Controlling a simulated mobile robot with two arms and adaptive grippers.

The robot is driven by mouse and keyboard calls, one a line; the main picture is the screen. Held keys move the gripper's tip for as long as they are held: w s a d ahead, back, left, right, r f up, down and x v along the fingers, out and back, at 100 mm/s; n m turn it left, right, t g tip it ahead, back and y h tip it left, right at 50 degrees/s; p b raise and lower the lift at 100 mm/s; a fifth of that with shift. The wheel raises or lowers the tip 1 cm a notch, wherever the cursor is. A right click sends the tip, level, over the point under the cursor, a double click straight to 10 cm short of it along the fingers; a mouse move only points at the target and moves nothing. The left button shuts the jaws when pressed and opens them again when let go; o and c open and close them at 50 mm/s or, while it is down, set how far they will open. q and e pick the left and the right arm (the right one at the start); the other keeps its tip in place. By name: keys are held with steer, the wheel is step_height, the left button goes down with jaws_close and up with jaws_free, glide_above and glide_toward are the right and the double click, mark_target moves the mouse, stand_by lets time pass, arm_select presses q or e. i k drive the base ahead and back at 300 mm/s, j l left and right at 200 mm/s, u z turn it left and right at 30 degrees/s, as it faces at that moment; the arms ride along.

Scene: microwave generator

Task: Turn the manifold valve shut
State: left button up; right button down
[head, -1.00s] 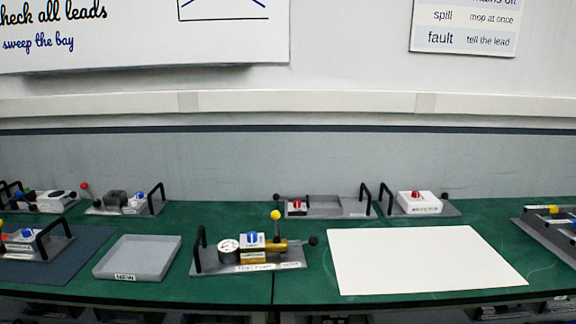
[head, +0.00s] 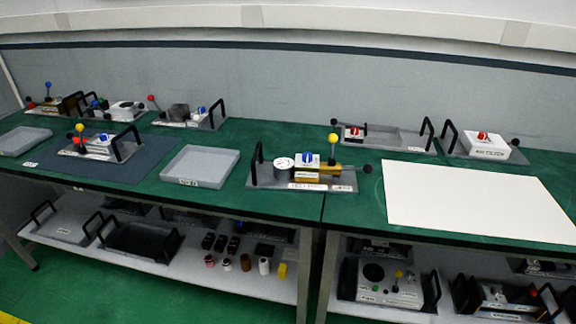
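No label that I can read says manifold, so I cannot tell for sure which unit carries the manifold valve. A grey plate unit (head: 262,182) near the middle of the bench holds a round white gauge (head: 284,164), a box with a blue knob (head: 307,159) and a brass body (head: 327,169). An upright lever with a yellow ball (head: 333,138) rises from the brass part, and a black knob (head: 367,169) sticks out to the right. Other units with levers stand on the left: one with a yellow ball (head: 80,127), one with a blue ball (head: 47,85). Neither gripper is in view.
A grey tray (head: 200,167) and a white sheet (head: 480,200) lie on the green bench (head: 345,210). Units with red knobs (head: 484,137) stand at the back right. A lower shelf (head: 200,268) holds trays, small containers and more units. Green floor shows at lower left.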

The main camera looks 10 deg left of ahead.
mark_target(103, 136)
steer(key=j+u, duration=0.1)
steer(key=u, duration=1.4)
steer(key=i+u, duration=0.1)
steer(key=u, duration=0.4)
steer(key=i+l+u, duration=0.1)
steer(key=u, duration=0.35)
